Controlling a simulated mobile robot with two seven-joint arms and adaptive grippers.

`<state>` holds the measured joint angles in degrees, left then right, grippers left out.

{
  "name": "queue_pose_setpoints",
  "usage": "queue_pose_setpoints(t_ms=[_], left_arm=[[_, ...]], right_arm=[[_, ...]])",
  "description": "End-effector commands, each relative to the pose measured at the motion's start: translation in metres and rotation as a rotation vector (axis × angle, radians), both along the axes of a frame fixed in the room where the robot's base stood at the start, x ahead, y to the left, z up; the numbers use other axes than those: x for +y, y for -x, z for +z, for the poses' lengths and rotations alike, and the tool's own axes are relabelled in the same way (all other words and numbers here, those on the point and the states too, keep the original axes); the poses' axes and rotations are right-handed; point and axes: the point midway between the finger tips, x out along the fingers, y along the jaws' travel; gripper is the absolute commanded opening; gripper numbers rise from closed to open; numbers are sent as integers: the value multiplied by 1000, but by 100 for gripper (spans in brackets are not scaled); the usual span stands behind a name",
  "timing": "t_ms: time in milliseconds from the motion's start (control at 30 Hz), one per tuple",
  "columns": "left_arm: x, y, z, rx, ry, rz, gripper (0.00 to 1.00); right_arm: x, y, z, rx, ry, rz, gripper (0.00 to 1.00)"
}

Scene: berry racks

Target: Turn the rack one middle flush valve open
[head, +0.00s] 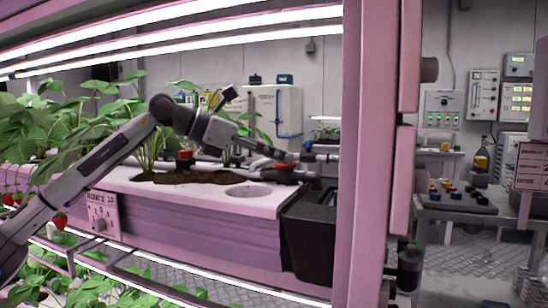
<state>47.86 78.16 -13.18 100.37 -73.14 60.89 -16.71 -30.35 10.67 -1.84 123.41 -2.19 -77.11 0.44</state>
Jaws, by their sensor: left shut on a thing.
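My left arm reaches in from the left over the pink rack's trough (200,205). My left gripper (287,157) is at the right end of the trough, by the grey pipe. It is shut on a red valve handle (284,168), which shows just below the fingers. The fingers partly hide the handle, and its exact angle is too small to tell. Another small red part (185,155) shows behind my arm, near the soil. My right gripper is not in view.
A black bin (308,235) hangs at the trough's right end. A pink upright post (366,200) stands right of it. Strawberry plants (60,125) fill the left. A side table (455,203) with small coloured items stands at the far right.

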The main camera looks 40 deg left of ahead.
Motion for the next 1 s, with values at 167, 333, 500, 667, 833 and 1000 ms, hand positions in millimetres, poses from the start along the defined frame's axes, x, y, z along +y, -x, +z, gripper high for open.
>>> queue_pose_setpoints(t_ms=[167, 333, 500, 667, 833, 1000], left_arm=[[-5, 4, 1, -2, -10, 158, 9], [-10, 5, 3, -4, -7, 316, 9], [-16, 5, 4, -4, -2, 468, 9], [-20, 5, 3, -2, 2, 598, 9], [-22, 4, 2, 0, 3, 709, 9], [-22, 4, 1, 1, 3, 785, 9]], right_arm=[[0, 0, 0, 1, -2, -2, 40], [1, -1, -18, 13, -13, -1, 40], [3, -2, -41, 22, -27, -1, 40], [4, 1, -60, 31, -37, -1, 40], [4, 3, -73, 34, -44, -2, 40], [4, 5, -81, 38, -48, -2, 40]])
